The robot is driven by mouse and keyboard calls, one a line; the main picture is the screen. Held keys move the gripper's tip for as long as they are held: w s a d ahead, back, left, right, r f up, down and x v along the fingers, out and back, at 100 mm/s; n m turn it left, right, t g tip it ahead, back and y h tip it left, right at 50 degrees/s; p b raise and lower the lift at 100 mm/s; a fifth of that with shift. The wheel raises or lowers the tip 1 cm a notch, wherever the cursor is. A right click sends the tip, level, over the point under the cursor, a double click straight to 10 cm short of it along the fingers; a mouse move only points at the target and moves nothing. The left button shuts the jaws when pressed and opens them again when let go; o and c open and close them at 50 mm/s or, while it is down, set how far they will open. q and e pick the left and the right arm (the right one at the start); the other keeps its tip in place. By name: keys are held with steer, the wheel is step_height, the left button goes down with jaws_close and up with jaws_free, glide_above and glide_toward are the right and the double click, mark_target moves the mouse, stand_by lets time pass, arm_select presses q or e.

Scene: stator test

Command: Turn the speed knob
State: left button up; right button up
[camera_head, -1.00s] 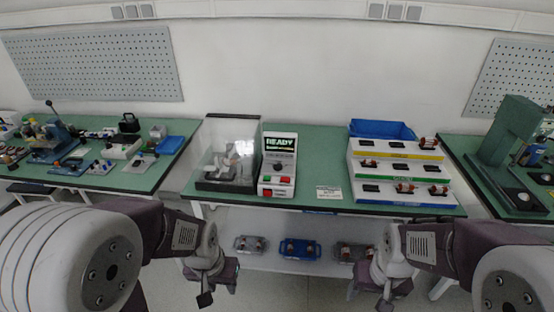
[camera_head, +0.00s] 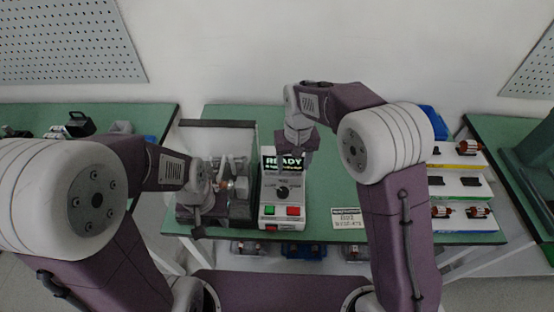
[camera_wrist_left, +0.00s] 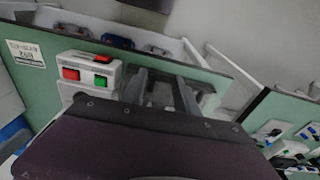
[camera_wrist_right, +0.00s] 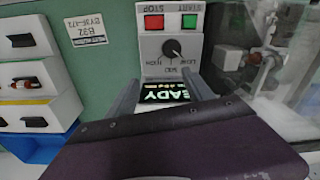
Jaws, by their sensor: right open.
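The speed knob (camera_head: 283,191) is a round black dial on the white control box (camera_head: 267,222), below a screen reading READY (camera_head: 283,163). It also shows in the right wrist view (camera_wrist_right: 172,48), upside down, between the screen and the red and green buttons. My right gripper (camera_head: 297,152) is over the screen end of the box; in its wrist view its two open fingers (camera_wrist_right: 160,88) are spread, empty, short of the knob. My left gripper (camera_head: 199,222) hangs at the bench front, left of the box; its fingers (camera_wrist_left: 161,82) are apart and empty.
A clear-walled test chamber (camera_head: 217,124) stands directly left of the box. A label plate (camera_head: 347,218) lies to the right, and a tiered rack of parts (camera_head: 455,190) stands farther right. Green bench surface (camera_head: 328,168) is free between box and rack.

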mark_target(283, 191)
steer(key=shift+n, duration=0.4)
steer(key=a+f, duration=0.1)
steer(key=f, duration=0.2)
steer(key=s+a+f+p, duration=0.1)
steer(key=f, duration=0.2)
steer(key=s+f, duration=0.1)
steer(key=f, duration=0.2)
steer(key=shift+s+a+f+p, duration=0.1)
steer(key=shift+s+a+p, duration=0.1)
steer(key=shift+a+p, duration=0.15)
steer(key=shift+f, duration=0.25)
arm_select(q)
steer(key=shift+s+r, duration=0.15)
steer(key=shift+r, duration=0.45)
steer(key=shift+s+r, duration=0.15)
steer(key=shift+r, duration=0.45)
arm_select(e)
steer(key=shift+f, duration=0.15)
steer(key=shift+a, duration=0.1)
jaws_close()
